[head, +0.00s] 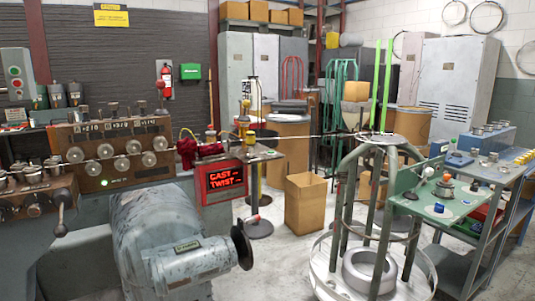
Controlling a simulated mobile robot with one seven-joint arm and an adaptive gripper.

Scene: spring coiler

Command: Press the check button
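No button carries a label that I can read as "check", so I cannot tell which one it is. A small green-lit spot (118,182) shows on the brown dial panel (118,152) at the left. A grey control box (15,72) at the far left has a green button (14,70). A red-lit display (224,177) reads "CAST" and "TWIST"; its figures are too small to read. My gripper is not in view.
A grey machine body (160,235) with a dark handwheel (241,246) fills the lower left. A round wire stand (335,270) stands at the front right. A cardboard box (305,202) stands on the floor between them, with some bare floor (270,265) in front.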

